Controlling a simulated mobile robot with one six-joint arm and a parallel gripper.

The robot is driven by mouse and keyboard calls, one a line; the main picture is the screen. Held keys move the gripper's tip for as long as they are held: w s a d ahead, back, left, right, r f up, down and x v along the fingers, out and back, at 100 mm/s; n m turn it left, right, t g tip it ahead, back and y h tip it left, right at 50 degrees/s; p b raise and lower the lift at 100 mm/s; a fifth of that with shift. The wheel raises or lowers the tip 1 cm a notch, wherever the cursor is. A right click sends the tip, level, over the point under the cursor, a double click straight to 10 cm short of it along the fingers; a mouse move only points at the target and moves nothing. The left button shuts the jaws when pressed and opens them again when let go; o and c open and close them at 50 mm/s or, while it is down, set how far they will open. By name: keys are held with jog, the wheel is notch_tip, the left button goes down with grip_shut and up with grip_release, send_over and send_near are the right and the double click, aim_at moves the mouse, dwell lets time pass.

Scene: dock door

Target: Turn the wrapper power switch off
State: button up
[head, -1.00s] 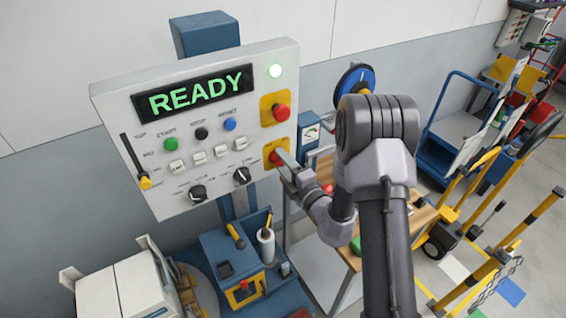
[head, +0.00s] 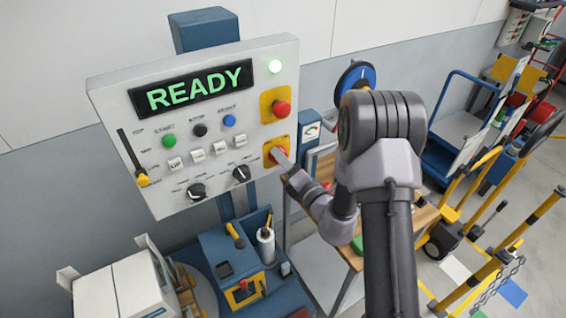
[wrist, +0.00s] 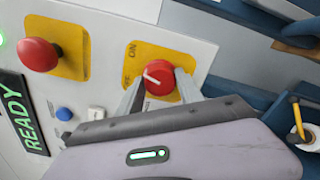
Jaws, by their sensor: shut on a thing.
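The wrapper power switch (wrist: 159,77) is a red round knob with a white pointer line on a yellow plate (wrist: 190,57) marked ON and OFF. In the wrist view the pointer slants and its exact setting is hard to tell. My gripper (wrist: 159,88) is shut on the knob, one finger on each side. In the head view my gripper (head: 281,158) reaches the yellow plate at the lower right of the white control panel (head: 215,110), and mostly hides the knob. The panel display (head: 198,87) reads READY in green.
A red mushroom button (head: 281,108) on its own yellow plate sits just above the switch. A green lamp (head: 275,67) is lit. Black knobs (head: 241,174), a lever (head: 141,178) and several small buttons fill the panel's left and lower parts. A wooden-topped table (head: 425,217) stands right of the panel.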

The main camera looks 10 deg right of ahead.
jog(key=shift+n+b, duration=3.2)
jog(key=shift+n, duration=3)
jog(key=o, duration=1.4)
